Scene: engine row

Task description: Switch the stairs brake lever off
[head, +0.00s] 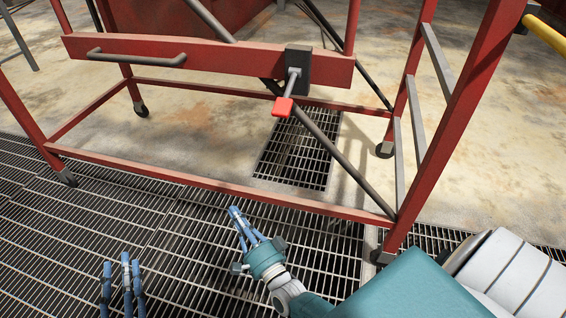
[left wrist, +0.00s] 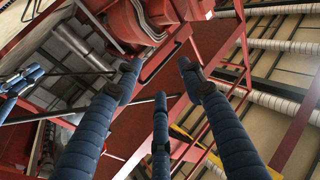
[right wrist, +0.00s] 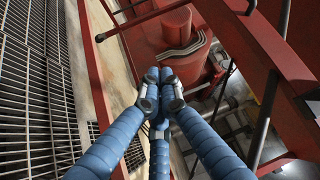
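The brake lever (head: 287,92) is a short metal rod with a red square end, fixed to a black box (head: 298,66) on the red beam of the stairs frame (head: 200,56). It points down and slightly left. My right gripper (head: 236,213) is below and left of the lever, well apart from it. In the right wrist view its fingertips (right wrist: 160,88) are together with nothing between them. My left gripper (head: 122,262) is lower left in the head view, far from the lever. In the left wrist view its fingers (left wrist: 160,80) are spread and empty.
A dark bar handle (head: 136,58) sits on the same beam, left of the lever. A lower red rail (head: 200,184) and a dark diagonal brace (head: 345,165) cross the frame's near side. The floor is metal grating (head: 60,225) and worn concrete (head: 200,125).

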